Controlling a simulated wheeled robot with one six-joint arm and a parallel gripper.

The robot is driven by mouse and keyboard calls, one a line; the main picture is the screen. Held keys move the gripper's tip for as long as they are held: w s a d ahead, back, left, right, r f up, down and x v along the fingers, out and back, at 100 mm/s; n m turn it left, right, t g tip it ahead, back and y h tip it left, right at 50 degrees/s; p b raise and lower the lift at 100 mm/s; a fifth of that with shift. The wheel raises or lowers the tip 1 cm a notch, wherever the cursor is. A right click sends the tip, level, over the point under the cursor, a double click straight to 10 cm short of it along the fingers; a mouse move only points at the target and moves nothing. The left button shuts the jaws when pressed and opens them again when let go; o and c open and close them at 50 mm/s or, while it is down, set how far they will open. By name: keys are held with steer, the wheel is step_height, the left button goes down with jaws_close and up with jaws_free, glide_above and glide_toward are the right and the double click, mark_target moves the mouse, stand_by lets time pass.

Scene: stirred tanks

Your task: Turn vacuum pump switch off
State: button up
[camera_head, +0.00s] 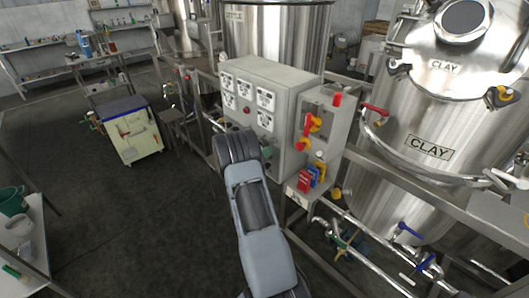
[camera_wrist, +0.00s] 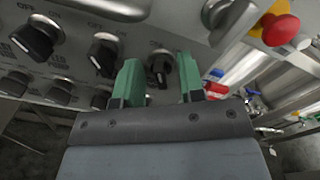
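The grey control panel (camera_head: 268,92) stands in the middle of the camera_head view, with several white-labelled switches on its face. In the wrist view, several black rotary knobs show on the panel (camera_wrist: 75,60), with OFF and ON marks beside some. I cannot read which one is the vacuum pump switch. My gripper (camera_wrist: 159,82) is open, with its two green fingers apart and nothing held. One black knob (camera_wrist: 160,66) shows in the gap between the fingertips; I cannot tell whether they touch it. In the camera_head view my arm hides part of the panel's lower face.
A cart (camera_head: 128,130) stands left on open dark floor.

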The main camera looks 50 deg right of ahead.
steer(key=a+b, duration=0.2)
steer(key=a, duration=1.1)
steer(key=shift+w+a+b, duration=0.2)
steer(key=shift+w+b, duration=0.1)
steer(key=shift+w, duration=0.15)
steer(key=s+a+f+m+g+y, duration=0.35)
steer(key=s+a+m+y, duration=0.5)
steer(key=s+m, duration=0.4)
steer(key=s+a+r+m+t+y, duration=0.2)
steer(key=a+r+m+t+y, duration=0.2)
steer(key=a, duration=0.5)
steer(key=s+a+r+m+t+y, duration=0.3)
steer(key=a+r+m+t+y, duration=0.1)
steer(key=a+r+m, duration=0.3)
step_height(320, 180, up, 2)
steer(key=shift+s+a+r+t+y, duration=0.2)
steer(key=shift+s+a+t+y, duration=0.15)
steer(key=shift+a+y, duration=0.55)
